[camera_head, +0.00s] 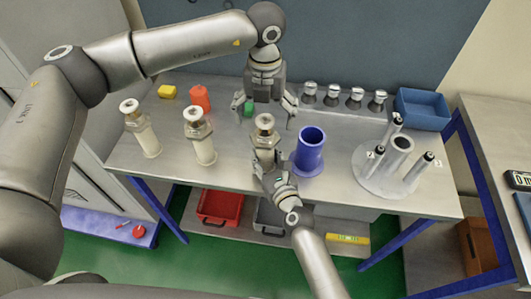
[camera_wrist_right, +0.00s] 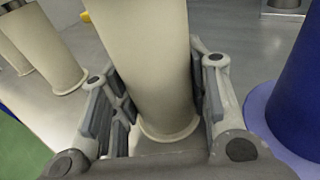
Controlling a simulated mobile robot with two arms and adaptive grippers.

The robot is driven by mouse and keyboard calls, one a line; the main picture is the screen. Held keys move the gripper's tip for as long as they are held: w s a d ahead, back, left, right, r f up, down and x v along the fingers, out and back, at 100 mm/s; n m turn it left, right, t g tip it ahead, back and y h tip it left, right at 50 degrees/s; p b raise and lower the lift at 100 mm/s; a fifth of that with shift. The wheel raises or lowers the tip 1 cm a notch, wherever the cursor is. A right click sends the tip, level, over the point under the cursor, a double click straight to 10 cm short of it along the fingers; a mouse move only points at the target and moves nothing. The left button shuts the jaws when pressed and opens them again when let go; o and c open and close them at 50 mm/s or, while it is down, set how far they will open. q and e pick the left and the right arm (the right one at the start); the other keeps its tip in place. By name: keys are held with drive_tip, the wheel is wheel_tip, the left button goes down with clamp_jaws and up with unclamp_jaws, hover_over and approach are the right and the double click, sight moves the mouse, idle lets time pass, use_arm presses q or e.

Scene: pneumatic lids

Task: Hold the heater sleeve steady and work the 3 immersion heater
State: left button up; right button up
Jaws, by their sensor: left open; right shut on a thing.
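Three cream sleeves with metal hex-headed heaters in their tops stand in a row on the steel bench: the left one (camera_head: 148,140), the middle one (camera_head: 203,148) and the right one (camera_head: 265,155). My right gripper (camera_head: 268,170) is shut around the right sleeve. In the right wrist view, its two fingers (camera_wrist_right: 158,105) sit on either side of the cream sleeve (camera_wrist_right: 150,50), near its flanged foot. That sleeve stands upright. My left gripper (camera_head: 264,108) is open and points down above and behind the heater head (camera_head: 264,121) of the held sleeve, its fingers spread wide.
A blue flanged cylinder (camera_head: 309,152) stands close to the right of the held sleeve. Further right is a round stand (camera_head: 375,184) with upright tubes. Several metal knobs (camera_head: 332,96) and a blue bin (camera_head: 422,108) line the back. Yellow (camera_head: 167,91), orange (camera_head: 200,97) and green (camera_head: 248,109) pieces lie behind the sleeves.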

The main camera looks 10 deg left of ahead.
use_arm(q)
drive_tip(key=shift+f, duration=2.6)
drive_tip(key=shift+c, duration=0.3)
drive_tip(key=c, duration=1.7)
drive_tip(key=shift+o, duration=0.2)
drive_tip(key=shift+r, duration=0.1)
